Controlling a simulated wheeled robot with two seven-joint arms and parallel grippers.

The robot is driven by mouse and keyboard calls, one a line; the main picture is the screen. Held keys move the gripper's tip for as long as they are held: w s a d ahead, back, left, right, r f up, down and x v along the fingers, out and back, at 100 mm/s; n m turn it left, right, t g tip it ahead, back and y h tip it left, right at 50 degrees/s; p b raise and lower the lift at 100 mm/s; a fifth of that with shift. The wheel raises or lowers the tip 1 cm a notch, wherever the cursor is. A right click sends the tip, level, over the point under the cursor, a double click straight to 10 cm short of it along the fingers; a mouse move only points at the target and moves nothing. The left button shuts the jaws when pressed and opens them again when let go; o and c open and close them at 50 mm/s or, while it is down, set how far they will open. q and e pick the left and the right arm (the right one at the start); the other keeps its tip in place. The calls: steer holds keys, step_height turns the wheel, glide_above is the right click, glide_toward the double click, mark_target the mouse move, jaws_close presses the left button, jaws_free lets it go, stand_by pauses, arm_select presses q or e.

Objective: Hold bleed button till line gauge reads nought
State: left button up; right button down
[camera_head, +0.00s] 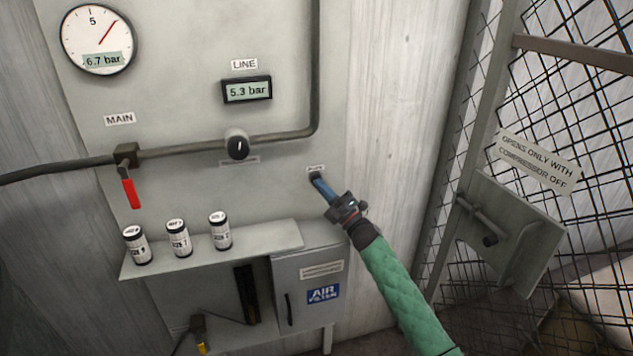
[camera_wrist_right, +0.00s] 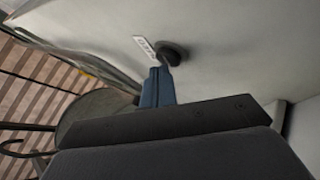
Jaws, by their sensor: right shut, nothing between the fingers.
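The line gauge (camera_head: 247,90) is a dark digital display under the LINE label and reads 5.3 bar. The bleed button (camera_head: 314,176) is a small dark round piece on the grey panel, just under a small white label; it also shows in the right wrist view (camera_wrist_right: 174,52). My right gripper (camera_head: 319,184) is shut and empty, its blue fingertips at the button. In the right wrist view the blue fingers (camera_wrist_right: 157,87) reach up to the button and partly cover it. I cannot tell whether it is pressed in. My left gripper is not in view.
A round gauge (camera_head: 97,39) reads 6.7 bar. A red-handled valve (camera_head: 131,193), a black knob (camera_head: 237,146) and a pipe are on the panel. Several small canisters (camera_head: 178,238) stand on the shelf (camera_head: 270,238). A mesh gate (camera_head: 575,95) with a latch plate stands at right.

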steer(key=shift+w+a+b, duration=0.1)
steer(key=shift+w+b, duration=0.2)
steer(key=shift+w, duration=0.05)
stand_by(0.3)
steer(key=shift+s, duration=0.1)
stand_by(2.5)
steer(key=shift+s+d, duration=0.3)
steer(key=shift+s, duration=0.45)
steer(key=s, duration=0.1)
steer(key=s+d, duration=0.1)
steer(key=s, duration=0.1)
steer(key=s+p, duration=0.1)
steer(key=shift+s+d, duration=0.25)
steer(key=shift+s, duration=0.15)
